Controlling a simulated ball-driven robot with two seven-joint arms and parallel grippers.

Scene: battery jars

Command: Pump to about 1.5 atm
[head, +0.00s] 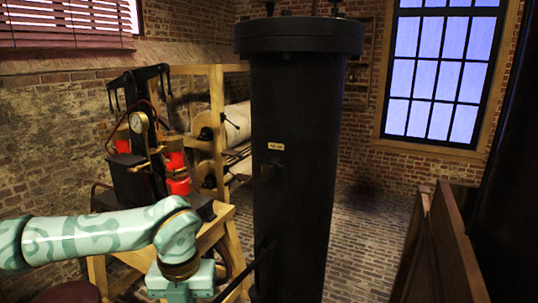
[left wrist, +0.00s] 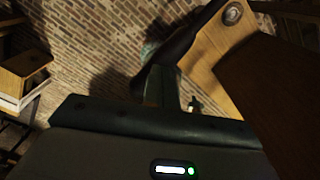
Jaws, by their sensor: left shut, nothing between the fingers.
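A black pump-like apparatus (head: 136,180) with brass fittings and red parts (head: 177,175) stands on a wooden stand (head: 212,232) at the left of the head view. A round white-faced gauge (head: 138,122) sits on its front; its reading is too small to make out. I cannot tell for sure which part is the pump handle. My left gripper (head: 180,288) points down in front of the stand at the bottom edge, its fingertips cut off. In the left wrist view the fingers (left wrist: 166,85) are shut and empty, above the floor. My right gripper is not in view.
A tall black cylinder (head: 290,180) stands right of the apparatus, close to my left arm. A wooden frame with a pale roll (head: 237,122) is behind. Brown wooden panels (head: 448,245) stand at right. The brick floor (head: 365,235) between is clear.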

